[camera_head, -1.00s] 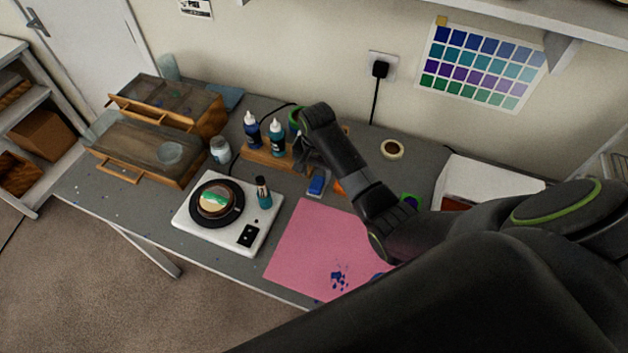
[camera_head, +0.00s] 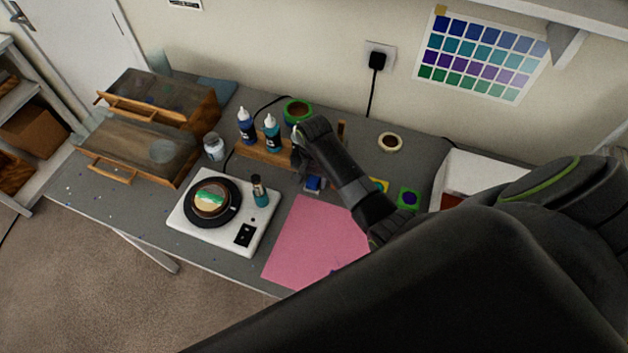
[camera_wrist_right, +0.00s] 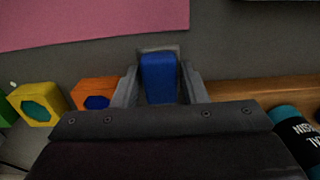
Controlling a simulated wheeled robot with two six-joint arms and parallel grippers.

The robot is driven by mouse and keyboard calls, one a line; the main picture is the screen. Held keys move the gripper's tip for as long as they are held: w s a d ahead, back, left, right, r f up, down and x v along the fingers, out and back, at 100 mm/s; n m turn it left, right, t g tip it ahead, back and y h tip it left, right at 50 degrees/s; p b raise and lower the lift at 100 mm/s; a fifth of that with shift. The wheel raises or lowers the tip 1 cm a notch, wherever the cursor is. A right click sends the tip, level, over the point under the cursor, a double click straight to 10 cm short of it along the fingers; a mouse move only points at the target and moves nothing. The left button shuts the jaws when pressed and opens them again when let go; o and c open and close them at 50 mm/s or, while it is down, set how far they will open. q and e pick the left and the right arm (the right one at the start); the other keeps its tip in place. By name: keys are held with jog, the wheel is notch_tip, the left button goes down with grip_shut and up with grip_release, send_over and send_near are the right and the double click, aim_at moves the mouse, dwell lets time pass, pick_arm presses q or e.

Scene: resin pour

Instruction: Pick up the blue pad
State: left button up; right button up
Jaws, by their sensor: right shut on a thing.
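The blue pad (camera_wrist_right: 160,78) is a small block seen between the two fingers of my right gripper (camera_wrist_right: 160,85) in the right wrist view. The fingers are shut on its sides. A grey holder or plate (camera_wrist_right: 158,48) shows around its far end, and I cannot tell whether the pad is clear of it. In the head view the pad (camera_head: 313,184) shows just below my right gripper (camera_head: 307,172), partly covered by it, behind the pink mat. My left gripper is not in view.
A pink mat (camera_head: 315,240) lies in front. A wooden rack (camera_head: 263,154) with bottles stands left of the gripper. An orange block (camera_wrist_right: 95,92) and a yellow block (camera_wrist_right: 36,103) sit close by. A white turntable unit (camera_head: 185,215) is at the left.

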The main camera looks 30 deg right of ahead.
aim_at(314, 179)
jog(key=shift+r, duration=0.4)
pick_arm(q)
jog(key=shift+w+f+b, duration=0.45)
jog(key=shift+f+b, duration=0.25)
pick_arm(e)
notch_tip(314, 179, up, 9)
jog(key=shift+r, duration=0.1)
jog(key=o, duration=0.4)
jog(key=c, duration=0.3)
